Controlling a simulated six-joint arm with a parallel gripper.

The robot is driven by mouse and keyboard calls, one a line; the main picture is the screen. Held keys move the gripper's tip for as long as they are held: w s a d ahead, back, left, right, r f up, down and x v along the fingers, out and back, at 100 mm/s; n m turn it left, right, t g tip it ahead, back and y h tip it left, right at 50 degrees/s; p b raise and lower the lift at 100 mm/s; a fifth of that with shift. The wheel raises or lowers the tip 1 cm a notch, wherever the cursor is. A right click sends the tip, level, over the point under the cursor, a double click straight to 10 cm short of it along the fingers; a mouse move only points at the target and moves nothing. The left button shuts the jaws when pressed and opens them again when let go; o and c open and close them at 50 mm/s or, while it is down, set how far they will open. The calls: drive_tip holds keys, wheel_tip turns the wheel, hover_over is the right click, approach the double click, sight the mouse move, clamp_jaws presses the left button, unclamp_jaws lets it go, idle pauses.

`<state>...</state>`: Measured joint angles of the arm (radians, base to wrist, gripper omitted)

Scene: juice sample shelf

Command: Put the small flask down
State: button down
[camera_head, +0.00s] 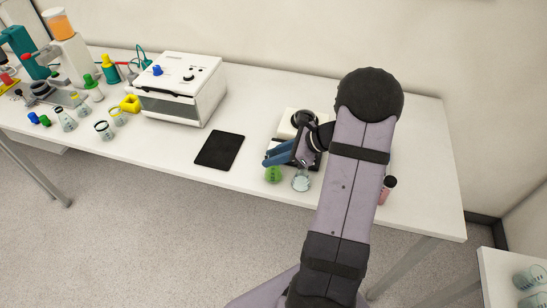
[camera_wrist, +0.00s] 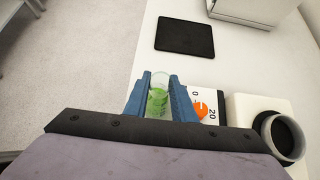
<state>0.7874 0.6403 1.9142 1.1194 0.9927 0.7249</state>
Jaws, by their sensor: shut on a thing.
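My gripper (camera_wrist: 158,100) is shut on a small clear flask with green contents (camera_wrist: 158,96), which sits between the two blue fingers in the wrist view. In the head view the gripper (camera_head: 279,157) is near the front edge of the table, and the green of the flask (camera_head: 273,174) shows just below the fingers. Whether the flask touches the table cannot be told. A second, clear glass vessel (camera_head: 301,181) shows close to its right in the head view.
A white box machine (camera_head: 180,88) stands behind. A pink bottle (camera_head: 387,188) is at right.

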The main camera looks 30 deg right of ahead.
drive_tip(key=shift+f, duration=0.6)
drive_tip(key=shift+f, duration=0.1)
drive_tip(key=c, duration=1.5)
unclamp_jaws()
